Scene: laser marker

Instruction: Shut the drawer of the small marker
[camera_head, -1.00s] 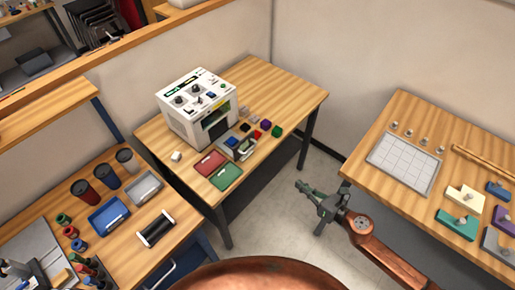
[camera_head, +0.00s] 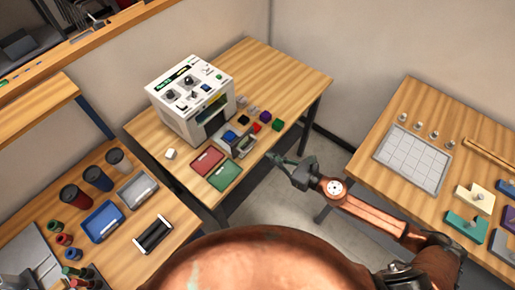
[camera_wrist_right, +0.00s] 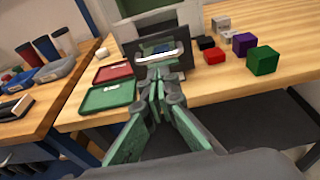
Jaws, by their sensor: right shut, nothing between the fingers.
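The small marker (camera_head: 190,98) is a white box with knobs and buttons on its sloped top, standing on the middle wooden table. Its drawer (camera_head: 240,149) is out at the front, with a blue piece (camera_head: 230,136) in it. The drawer (camera_wrist_right: 181,58) also shows in the right wrist view, with a pale handle (camera_wrist_right: 163,51) across its front, partly hidden by my fingers. My right gripper (camera_head: 274,157) is shut and empty, in front of the drawer and to its right in the head view, apart from it. My left gripper is not in view.
A red tray (camera_head: 207,160) and a green tray (camera_head: 225,175) lie left of the drawer. Several small blocks, including a green cube (camera_head: 277,125), sit to its right. A white cube (camera_head: 170,154) lies left of the marker. The table's back right is clear.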

